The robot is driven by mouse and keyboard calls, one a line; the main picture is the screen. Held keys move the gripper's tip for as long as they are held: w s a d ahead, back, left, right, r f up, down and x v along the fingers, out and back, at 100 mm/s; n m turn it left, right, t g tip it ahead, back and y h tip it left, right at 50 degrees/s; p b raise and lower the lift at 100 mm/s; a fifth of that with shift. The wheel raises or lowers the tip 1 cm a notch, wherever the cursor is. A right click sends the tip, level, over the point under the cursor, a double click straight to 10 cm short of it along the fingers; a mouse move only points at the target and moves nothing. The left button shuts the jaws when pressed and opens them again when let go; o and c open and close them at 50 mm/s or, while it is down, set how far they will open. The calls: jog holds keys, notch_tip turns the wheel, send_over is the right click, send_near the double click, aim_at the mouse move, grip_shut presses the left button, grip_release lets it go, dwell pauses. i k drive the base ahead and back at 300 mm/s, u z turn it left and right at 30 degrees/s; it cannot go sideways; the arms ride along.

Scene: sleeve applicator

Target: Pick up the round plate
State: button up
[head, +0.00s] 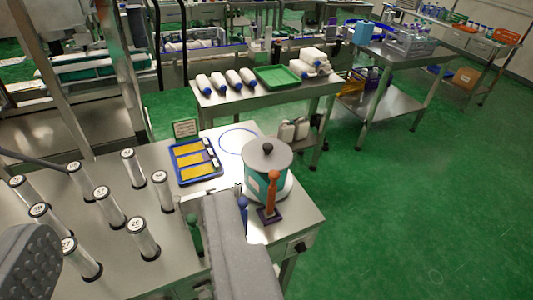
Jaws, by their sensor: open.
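No plate is clearly recognisable. A thin blue ring (222,141) lies flat on the near steel table, behind the lidded pot. Its inside looks like the pale tabletop, so I cannot tell whether it is a plate's rim or a marking; the pot hides part of it. The teal and white pot (256,184) has a grey round lid (268,156) with a dark knob. My gripper (130,230) is in the foreground, its grey parts spread wide at the lower left and bottom centre. It is open and holds nothing visible, well in front of the ring.
Several clear numbered cylinders (109,206) stand upright at the left. A blue tray (197,179) with yellow pieces lies left of the pot. An orange-handled tool (271,195) stands before the pot. A rear table holds a green tray (277,77) and white rolls. Green floor is free at right.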

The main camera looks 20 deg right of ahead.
aim_at(264, 154)
jog(key=k, duration=0.5)
jog(key=u, duration=0.4)
jog(key=i, duration=1.65)
jog(key=z, duration=0.25)
